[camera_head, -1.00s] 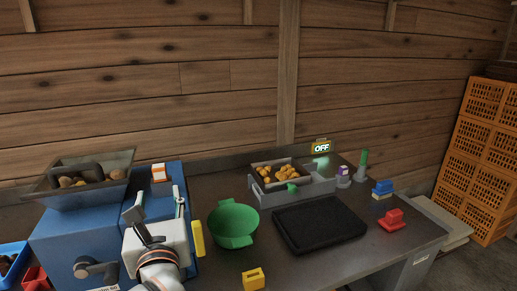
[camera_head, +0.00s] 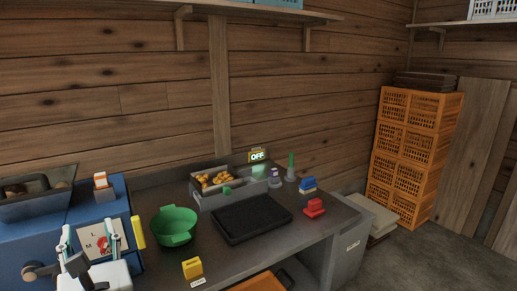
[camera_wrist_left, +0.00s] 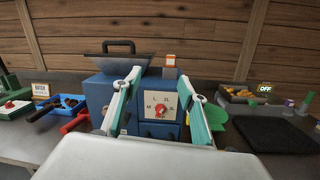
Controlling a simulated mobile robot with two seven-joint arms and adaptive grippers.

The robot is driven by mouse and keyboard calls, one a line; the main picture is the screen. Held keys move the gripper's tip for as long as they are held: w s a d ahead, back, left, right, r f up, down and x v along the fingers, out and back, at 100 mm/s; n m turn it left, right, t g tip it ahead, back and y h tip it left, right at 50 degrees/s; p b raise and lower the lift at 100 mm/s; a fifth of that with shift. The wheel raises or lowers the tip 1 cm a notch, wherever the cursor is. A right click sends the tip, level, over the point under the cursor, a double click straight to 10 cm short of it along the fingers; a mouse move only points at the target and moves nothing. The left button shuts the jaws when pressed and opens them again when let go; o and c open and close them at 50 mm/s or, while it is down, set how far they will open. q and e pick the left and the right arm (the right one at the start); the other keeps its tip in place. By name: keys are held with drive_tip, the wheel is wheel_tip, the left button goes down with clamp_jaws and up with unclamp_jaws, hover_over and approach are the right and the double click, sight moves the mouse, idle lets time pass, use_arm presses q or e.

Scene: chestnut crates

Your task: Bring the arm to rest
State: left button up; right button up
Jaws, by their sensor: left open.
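My left gripper (camera_head: 88,238) is at the lower left of the head view, in front of the blue machine (camera_head: 125,212). Its two fingers are spread and nothing is between them. In the left wrist view, the open fingers (camera_wrist_left: 166,88) frame the machine's white dial plate (camera_wrist_left: 158,104) with its red knob. The fingers look apart from the machine, though the exact gap is hard to judge. My right gripper is not in view.
A green bowl (camera_head: 173,228), yellow block (camera_head: 192,268), black mat (camera_head: 250,219), grey tray (camera_head: 208,201) and red block (camera_head: 314,207) are on the bench. Orange crates (camera_head: 408,150) stand at the right. A blue tray (camera_wrist_left: 60,107) is left of the machine.

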use_arm(q)
drive_tip(key=d+f+m+t+h, duration=0.2)
drive_tip(key=d+f+m+h, duration=0.6)
drive_tip(key=m, duration=0.9)
drive_tip(key=d+f+m+t+h, duration=0.3)
drive_tip(key=d+f+m+h, duration=0.55)
drive_tip(key=m, duration=0.95)
drive_tip(key=s+a+f+m+g+y, duration=0.1)
drive_tip(key=s+f+m+g, duration=0.2)
drive_tip(key=f, duration=0.7)
drive_tip(key=s+a+f+m+g, duration=0.2)
drive_tip(key=s+f, duration=0.4)
drive_tip(key=f, duration=0.4)
drive_tip(key=s+a+f+m+g+y, duration=0.1)
drive_tip(key=s+f+m+g, duration=0.3)
drive_tip(key=f, duration=0.7)
drive_tip(key=shift+s+a+m+g+y, duration=0.15)
drive_tip(key=shift+a+m+g+y, duration=0.3)
drive_tip(key=shift+m, duration=0.35)
drive_tip(key=shift+d+f, duration=0.1)
drive_tip(key=shift+d, duration=0.05)
